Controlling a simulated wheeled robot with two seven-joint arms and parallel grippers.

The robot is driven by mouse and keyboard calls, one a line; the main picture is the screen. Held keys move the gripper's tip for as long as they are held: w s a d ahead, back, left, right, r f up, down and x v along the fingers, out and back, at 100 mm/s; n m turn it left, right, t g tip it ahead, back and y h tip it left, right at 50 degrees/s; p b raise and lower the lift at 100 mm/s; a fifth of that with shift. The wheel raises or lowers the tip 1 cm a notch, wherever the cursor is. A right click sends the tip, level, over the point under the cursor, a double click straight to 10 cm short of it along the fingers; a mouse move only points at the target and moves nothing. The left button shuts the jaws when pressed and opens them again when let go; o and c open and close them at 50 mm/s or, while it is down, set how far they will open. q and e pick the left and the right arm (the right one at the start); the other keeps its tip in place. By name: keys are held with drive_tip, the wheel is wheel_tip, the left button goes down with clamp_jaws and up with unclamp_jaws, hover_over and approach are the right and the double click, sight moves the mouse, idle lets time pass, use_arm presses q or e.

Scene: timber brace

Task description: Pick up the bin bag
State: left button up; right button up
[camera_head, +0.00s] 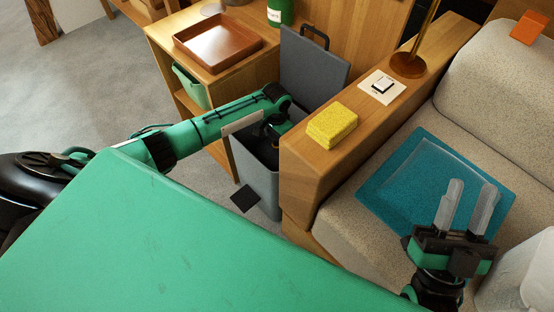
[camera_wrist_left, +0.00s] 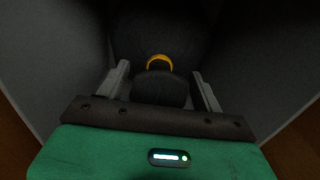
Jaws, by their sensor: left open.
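The bin bag (camera_wrist_left: 160,90) is black with a yellow tie (camera_wrist_left: 159,62) around its neck, seen in the left wrist view inside the grey bin. The bin (camera_head: 263,188) stands on the floor with its lid (camera_head: 310,66) raised, in the head view. My left gripper (camera_wrist_left: 160,76) is down in the bin mouth, open, with its fingers on either side of the bag's gathered top. Contact between fingers and bag cannot be told in the dark. In the head view my left arm hides much of the bin's inside. My right gripper (camera_head: 472,187) is open and empty above the sofa.
A wooden ledge beside the bin carries a yellow sponge (camera_head: 332,126), a white card (camera_head: 382,87) and a brass lamp base (camera_head: 407,65). A teal cushion-like square (camera_head: 400,185) lies on the sofa. A side table with a brown tray (camera_head: 217,42) stands behind the bin.

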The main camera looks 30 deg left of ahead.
use_arm(q)
drive_tip(key=shift+f, duration=0.15)
drive_tip(key=shift+c, duration=0.2)
drive_tip(key=c, duration=1.4)
clamp_jaws()
